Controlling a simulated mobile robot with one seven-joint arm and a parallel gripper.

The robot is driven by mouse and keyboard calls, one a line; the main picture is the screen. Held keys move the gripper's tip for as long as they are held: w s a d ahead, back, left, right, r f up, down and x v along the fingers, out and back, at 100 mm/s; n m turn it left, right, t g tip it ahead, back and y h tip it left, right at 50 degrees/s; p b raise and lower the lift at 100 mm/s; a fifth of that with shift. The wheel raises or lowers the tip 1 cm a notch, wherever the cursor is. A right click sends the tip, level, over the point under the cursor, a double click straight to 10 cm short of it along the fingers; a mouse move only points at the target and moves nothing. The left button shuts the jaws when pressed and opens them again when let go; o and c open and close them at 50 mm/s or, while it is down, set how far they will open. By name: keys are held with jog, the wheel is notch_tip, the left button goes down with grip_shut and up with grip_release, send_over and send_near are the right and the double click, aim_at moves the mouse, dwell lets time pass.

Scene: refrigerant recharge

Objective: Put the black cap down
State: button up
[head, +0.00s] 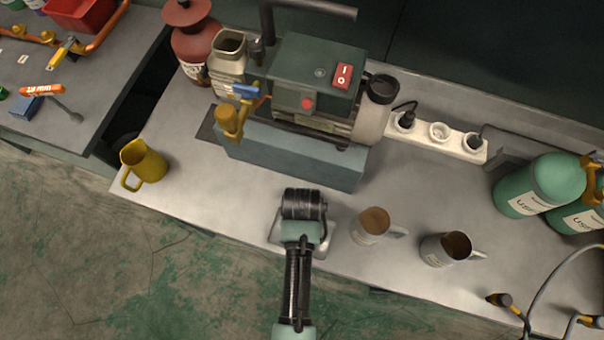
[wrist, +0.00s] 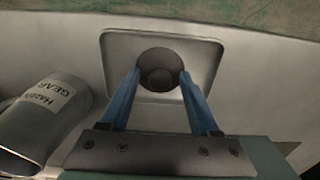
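The black cap (wrist: 158,72) shows in the wrist view as a dark round piece between the two blue fingertips of my gripper (wrist: 159,78). The fingers press against its two sides. Behind it is a square metal tray (wrist: 204,52) with a raised rim; I cannot tell whether the cap touches the tray. In the head view the tray (head: 321,248) lies at the front edge of the bench, partly covered by my arm. My fingers and the cap are hidden there beneath my wrist.
A labelled mug (wrist: 45,115) stands beside the tray; it also shows in the head view (head: 368,232). A second mug (head: 440,250) stands farther right. A yellow jug (head: 145,162) is left, with bare bench between.

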jog(key=shift+r, duration=0.1)
notch_tip(320, 180, up, 12)
jog(key=shift+p, duration=0.3)
dwell(0.7)
